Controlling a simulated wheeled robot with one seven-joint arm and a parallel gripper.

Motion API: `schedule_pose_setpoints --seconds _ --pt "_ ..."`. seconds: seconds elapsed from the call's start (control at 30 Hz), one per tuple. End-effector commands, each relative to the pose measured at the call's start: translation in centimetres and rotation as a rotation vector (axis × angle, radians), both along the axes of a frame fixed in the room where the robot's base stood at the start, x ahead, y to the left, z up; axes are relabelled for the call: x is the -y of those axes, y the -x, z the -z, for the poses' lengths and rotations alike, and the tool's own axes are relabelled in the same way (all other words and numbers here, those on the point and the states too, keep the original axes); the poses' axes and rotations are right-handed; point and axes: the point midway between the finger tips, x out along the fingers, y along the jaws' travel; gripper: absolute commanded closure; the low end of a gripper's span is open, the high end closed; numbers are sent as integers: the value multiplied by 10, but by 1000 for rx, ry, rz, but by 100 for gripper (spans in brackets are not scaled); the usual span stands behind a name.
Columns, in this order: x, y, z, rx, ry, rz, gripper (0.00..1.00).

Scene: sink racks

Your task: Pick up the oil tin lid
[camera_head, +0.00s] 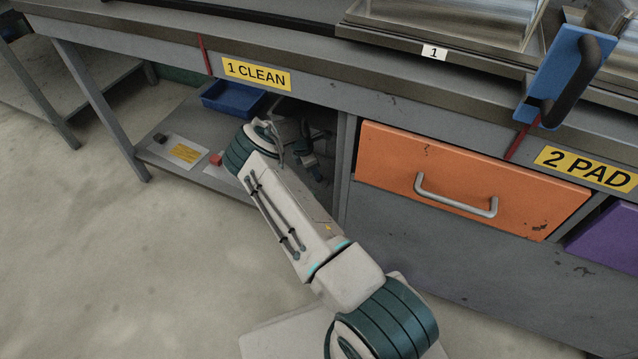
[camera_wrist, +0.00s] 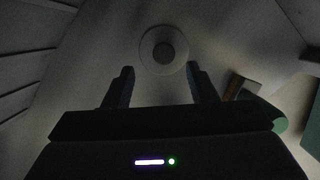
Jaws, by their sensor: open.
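A pale round disc with a darker grey centre, which looks like the oil tin lid (camera_wrist: 163,50), lies on a grey surface in the wrist view. My gripper (camera_wrist: 160,70) is open, with one dark finger to the left and one to the right of the disc's lower part. The disc appears just beyond the fingertips, and nothing is seen gripped. How high the fingers are above it is hard to tell. In the head view my arm reaches under the bench, and I cannot make out the disc there.
The lower shelf (camera_head: 151,154) holds a blue bin (camera_head: 228,102), a dark block (camera_head: 160,138), a card with yellow marks (camera_head: 187,152) and a red block (camera_head: 215,159). An orange drawer (camera_head: 400,160) is right of the opening. A brown block (camera_wrist: 236,88) lies right of my fingers.

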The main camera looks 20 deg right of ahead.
Motion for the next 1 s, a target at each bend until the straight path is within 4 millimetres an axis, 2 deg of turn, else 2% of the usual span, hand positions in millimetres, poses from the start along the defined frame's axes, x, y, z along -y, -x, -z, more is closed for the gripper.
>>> schedule_pose_setpoints --seconds 0.3,0.57,0.73,0.77,1.0 --pt "15 6 42 -1 0 0 48" --pt "17 5 43 0 1 0 48" --pt "17 5 43 0 0 0 93" --pt "17 5 43 0 0 0 96" --pt "17 5 43 0 0 0 96"
